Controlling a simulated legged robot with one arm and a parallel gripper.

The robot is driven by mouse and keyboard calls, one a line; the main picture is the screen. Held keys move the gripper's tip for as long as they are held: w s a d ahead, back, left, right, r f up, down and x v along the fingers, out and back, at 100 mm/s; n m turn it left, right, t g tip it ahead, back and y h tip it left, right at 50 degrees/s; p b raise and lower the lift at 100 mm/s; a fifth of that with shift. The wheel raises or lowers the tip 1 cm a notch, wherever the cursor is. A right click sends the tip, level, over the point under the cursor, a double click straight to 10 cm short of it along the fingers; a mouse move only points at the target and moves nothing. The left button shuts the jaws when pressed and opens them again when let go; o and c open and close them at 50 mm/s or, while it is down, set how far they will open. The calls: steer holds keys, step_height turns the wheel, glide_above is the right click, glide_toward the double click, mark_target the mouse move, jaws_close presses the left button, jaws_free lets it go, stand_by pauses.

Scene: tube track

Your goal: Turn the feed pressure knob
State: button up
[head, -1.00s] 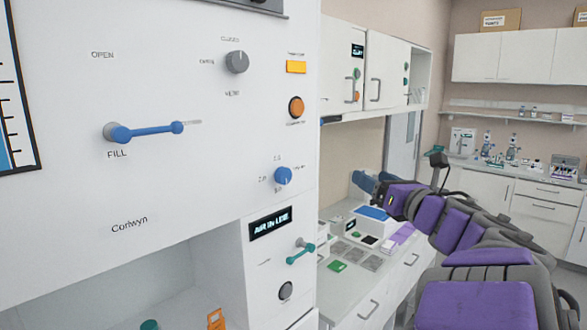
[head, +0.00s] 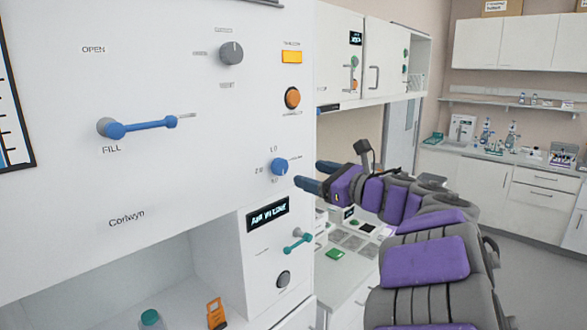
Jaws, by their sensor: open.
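The likely feed pressure knob is the small round blue knob (head: 279,167) on the right part of the white panel, with number marks around it; its label is too small to read. My gripper (head: 312,176) is just right of this knob, pointing left at the panel, with its two blue fingers apart and nothing between them. In the picture a small gap shows between fingertips and knob; the true depth is hard to tell. A grey knob (head: 231,53) sits higher on the same panel. A blue FILL lever (head: 140,127) lies nearly level at left.
A counter with small items lies behind my arm.

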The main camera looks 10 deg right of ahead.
mark_target(283, 167)
steer(key=w+a, duration=0.1)
steer(key=a, duration=0.1)
steer(key=w+a, duration=0.1)
steer(key=a, duration=0.1)
steer(key=w+a, duration=0.1)
steer(key=a, duration=0.1)
steer(key=shift+w+a, duration=0.2)
steer(key=shift+w, duration=0.2)
steer(key=shift+r, duration=0.35)
steer(key=w+d, duration=0.1)
steer(key=w+f, duration=0.1)
steer(key=w, duration=0.1)
steer(key=shift+d, duration=0.35)
steer(key=shift+s+a+r, duration=0.15)
steer(key=shift+s+a, duration=0.05)
steer(key=shift+a, duration=0.4)
steer(key=shift+s+a+r, duration=0.1)
steer(key=shift+s+a, duration=0.05)
steer(key=shift+a, duration=0.7)
steer(key=shift+c, duration=0.7)
steer(key=shift+w+d, duration=0.1)
steer(key=shift+c, duration=0.7)
steer(key=shift+w+d+f, duration=0.1)
steer(key=shift+d, duration=0.55)
steer(key=c, duration=0.3)
steer(key=shift+d, duration=0.1)
steer(key=shift+c, duration=0.8)
steer(key=c, duration=0.3)
